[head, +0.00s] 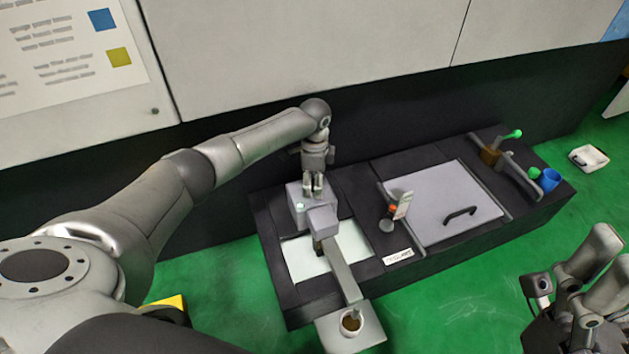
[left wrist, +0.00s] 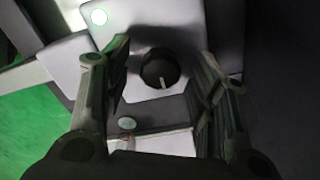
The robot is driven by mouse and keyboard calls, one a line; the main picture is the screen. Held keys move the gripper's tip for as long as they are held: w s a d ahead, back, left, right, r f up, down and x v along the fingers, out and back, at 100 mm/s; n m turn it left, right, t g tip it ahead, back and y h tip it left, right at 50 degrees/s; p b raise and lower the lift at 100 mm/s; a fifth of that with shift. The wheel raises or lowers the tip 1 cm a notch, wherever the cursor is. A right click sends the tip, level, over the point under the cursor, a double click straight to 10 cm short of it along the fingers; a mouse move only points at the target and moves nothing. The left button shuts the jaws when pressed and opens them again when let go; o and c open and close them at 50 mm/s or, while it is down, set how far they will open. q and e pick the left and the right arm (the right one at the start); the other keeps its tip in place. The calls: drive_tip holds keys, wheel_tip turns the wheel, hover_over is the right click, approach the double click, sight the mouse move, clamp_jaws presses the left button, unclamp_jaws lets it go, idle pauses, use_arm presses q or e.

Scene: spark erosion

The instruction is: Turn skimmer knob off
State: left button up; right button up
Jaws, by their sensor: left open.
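The skimmer knob (left wrist: 160,70) is a dark round dial with a pale pointer line, on a light grey housing. In the left wrist view its pointer line is at the lower edge of the dial. My left gripper (head: 313,190) points down over the grey housing (head: 296,203). Its fingers are open, one on each side of the knob, with gaps visible between fingers and knob. In the head view the gripper hides the knob. My right gripper (head: 588,330) is partly in view at the lower right, away from the housing; its fingers are unclear.
A flat arm (head: 340,268) extends forward to a plate with a cup. To the right are a grey lid (head: 445,200) with a black handle and a blue cup (head: 549,179). A dark wall stands behind.

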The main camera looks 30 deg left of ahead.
use_arm(q)
drive_tip(key=c, duration=1)
